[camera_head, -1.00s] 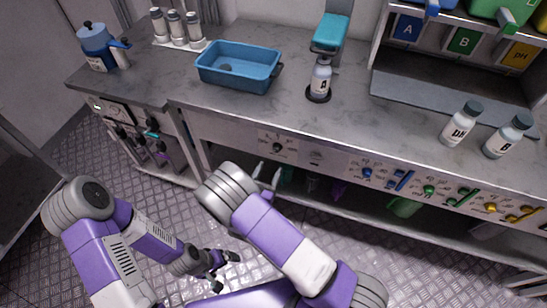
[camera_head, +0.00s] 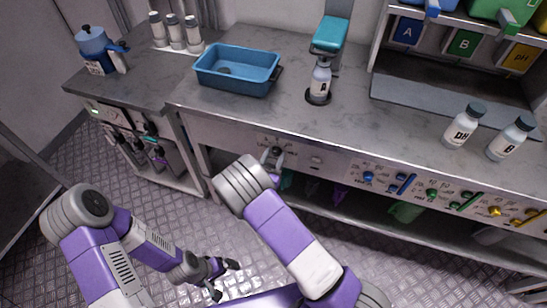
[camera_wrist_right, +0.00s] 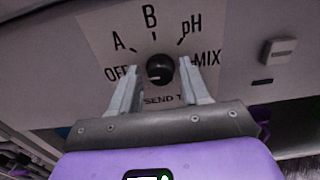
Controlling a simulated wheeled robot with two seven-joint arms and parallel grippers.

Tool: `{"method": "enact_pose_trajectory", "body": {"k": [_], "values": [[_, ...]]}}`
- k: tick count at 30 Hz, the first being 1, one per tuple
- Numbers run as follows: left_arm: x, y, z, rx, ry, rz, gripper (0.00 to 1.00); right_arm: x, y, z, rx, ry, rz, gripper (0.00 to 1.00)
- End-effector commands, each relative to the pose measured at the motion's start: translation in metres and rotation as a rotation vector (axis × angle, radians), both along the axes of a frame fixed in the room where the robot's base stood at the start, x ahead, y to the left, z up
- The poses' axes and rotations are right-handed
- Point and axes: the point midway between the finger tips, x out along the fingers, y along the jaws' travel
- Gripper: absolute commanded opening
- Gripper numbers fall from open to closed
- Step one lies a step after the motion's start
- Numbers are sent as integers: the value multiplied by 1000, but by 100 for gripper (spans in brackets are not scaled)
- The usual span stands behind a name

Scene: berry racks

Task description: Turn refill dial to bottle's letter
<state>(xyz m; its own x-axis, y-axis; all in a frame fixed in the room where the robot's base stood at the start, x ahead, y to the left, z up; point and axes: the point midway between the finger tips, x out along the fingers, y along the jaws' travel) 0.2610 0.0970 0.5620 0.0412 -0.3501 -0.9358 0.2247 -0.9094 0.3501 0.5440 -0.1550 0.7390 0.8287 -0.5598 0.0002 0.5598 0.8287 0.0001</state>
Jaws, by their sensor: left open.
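The refill dial (camera_wrist_right: 159,71) is a round black knob on a panel marked OFF, A, B, pH and MIX. A pale mark shows at its lower left; I cannot tell surely which label it faces. My right gripper (camera_wrist_right: 160,80) is open, with one finger on each side of the dial and gaps between. In the head view, my right gripper (camera_head: 272,158) is at the counter's front panel. A white bottle (camera_head: 320,80) stands upright under the teal dispenser (camera_head: 331,33); its single letter is too small to read surely. My left gripper (camera_head: 224,278) is open and empty, low over the floor.
A blue tray (camera_head: 237,87) sits on the counter left of the dispenser. A pH bottle (camera_head: 462,128) and another lettered bottle (camera_head: 510,140) stand at the right. A small switch (camera_wrist_right: 279,51) is right of the dial. Coloured knobs (camera_head: 368,176) line the front panel.

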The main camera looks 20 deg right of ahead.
Motion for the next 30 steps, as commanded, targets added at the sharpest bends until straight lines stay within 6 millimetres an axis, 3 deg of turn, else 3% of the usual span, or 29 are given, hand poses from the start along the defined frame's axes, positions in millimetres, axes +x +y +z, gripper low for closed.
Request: {"method": "enact_pose_trajectory", "body": {"k": [1,8,20,30], "values": [[0,0,0,0,0,0,98,0,0,0,0,0,0,38],[0,0,0,0,0,0,98,0,0,0,0,0,0,4],[0,0,-3,0,0,0,98,-1,0,-1,73,-48,0,4],[0,0,-13,0,0,0,98,-1,-1,-2,296,-198,0,4]]}}
